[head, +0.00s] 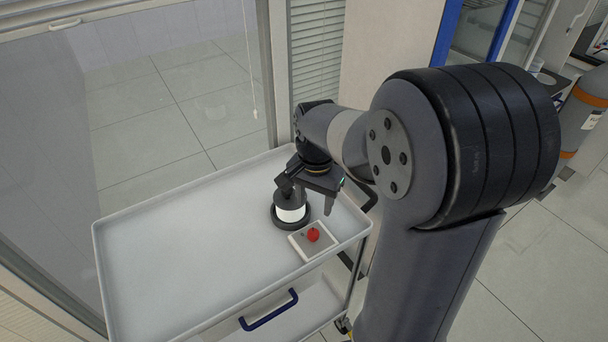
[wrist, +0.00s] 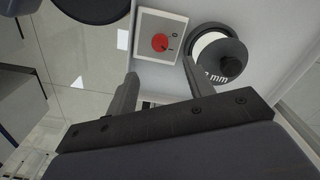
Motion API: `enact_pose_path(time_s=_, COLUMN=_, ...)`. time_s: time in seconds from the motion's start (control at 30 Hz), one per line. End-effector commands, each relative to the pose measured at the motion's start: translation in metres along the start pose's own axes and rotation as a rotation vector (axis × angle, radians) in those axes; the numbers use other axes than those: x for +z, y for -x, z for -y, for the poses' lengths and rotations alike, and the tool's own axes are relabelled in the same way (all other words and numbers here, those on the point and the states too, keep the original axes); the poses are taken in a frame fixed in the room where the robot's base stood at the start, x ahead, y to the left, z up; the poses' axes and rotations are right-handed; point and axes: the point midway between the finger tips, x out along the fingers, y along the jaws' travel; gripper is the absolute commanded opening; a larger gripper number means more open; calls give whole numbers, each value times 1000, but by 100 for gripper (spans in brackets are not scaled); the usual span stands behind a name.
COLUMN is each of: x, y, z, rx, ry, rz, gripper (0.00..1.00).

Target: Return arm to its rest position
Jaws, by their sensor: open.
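My gripper (head: 308,196) hangs at the end of my bent arm over the right end of the white cart in the head view. In the wrist view my gripper (wrist: 160,88) has its two fingers spread apart with nothing between them. A white box with a red knob (head: 312,236) sits on the cart just in front of the gripper; it also shows in the wrist view (wrist: 150,52), beyond the fingertips. A dark round container with a white band (head: 291,212) stands beside the box, partly covered by the gripper in the head view; in the wrist view (wrist: 218,52) it lies behind the right finger.
The cart top (head: 180,255) is bare on its left and middle. A glass partition stands behind and left of the cart. A grey cylinder with an orange band (head: 585,115) stands at the far right.

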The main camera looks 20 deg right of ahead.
Motion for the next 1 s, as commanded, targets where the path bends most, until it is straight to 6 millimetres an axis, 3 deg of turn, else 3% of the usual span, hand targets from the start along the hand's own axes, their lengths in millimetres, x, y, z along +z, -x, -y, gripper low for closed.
enact_pose_path(time_s=0.17, x=1, y=-18, z=0, rx=3, ry=0, rz=4, gripper=50)
enact_pose_path(time_s=0.6, x=0, y=-95, z=0, rx=3, ry=0, rz=3, gripper=50)
enact_pose_path(time_s=0.77, x=1, y=-109, z=-1, rx=3, ry=0, rz=3, gripper=50)
enact_pose_path(time_s=1.0, x=0, y=-108, z=0, rx=0, ry=26, rz=0, gripper=50)
